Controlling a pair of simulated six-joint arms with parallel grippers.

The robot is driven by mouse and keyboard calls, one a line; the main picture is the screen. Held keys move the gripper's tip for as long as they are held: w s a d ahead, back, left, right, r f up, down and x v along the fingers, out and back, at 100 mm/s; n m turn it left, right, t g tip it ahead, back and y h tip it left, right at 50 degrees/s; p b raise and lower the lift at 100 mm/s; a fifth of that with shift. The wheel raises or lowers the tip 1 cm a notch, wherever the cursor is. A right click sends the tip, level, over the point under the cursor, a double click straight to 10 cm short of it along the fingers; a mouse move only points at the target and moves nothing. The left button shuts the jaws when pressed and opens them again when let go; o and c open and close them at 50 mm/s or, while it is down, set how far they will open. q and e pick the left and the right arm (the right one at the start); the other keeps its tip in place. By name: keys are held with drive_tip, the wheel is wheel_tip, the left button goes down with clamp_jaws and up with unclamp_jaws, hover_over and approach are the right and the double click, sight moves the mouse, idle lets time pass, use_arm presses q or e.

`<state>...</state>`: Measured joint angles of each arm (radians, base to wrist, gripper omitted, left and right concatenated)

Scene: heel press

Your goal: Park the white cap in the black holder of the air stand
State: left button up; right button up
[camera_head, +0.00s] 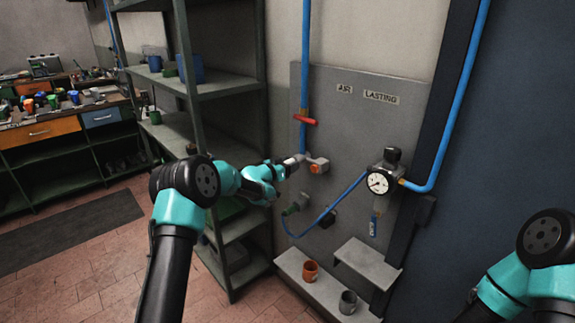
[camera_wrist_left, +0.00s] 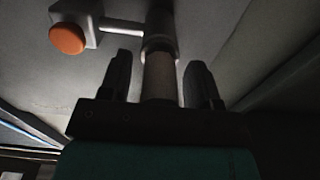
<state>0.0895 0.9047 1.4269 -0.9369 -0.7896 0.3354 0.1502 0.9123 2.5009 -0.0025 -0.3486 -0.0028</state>
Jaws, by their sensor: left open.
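My left gripper (camera_head: 284,168) is at the wall panel, just below the blue pipe. In the left wrist view, its two dark fingers (camera_wrist_left: 160,82) stand open on either side of a pale, shaded cylinder, with gaps at both sides. This appears to be the white cap (camera_wrist_left: 158,72), on the end of a darker round fitting. In the head view, a small white part (camera_head: 293,160) shows at the gripper's tip. A small black block (camera_head: 327,218), probably the black holder, sits on the panel lower right of the gripper. My right gripper is out of view.
An orange-faced fitting (camera_head: 318,166) sits right beside the left gripper. A green shelf rack (camera_head: 225,86) stands close left. Two cups stand on the low ledge.

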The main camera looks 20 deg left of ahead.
use_arm(q)
drive_tip(key=shift+d, duration=0.45)
drive_tip(key=shift+c, duration=0.5)
clamp_jaws()
drive_tip(key=shift+s, duration=0.25)
drive_tip(key=shift+s+a+f, duration=0.1)
drive_tip(key=shift+s+a, duration=0.1)
drive_tip(key=shift+s, duration=0.05)
drive_tip(key=shift+a+v, duration=0.25)
drive_tip(key=shift+v, duration=2.2)
drive_tip(key=shift+a, duration=0.15)
drive_tip(key=shift+s+a, duration=0.15)
drive_tip(key=shift+s, duration=0.15)
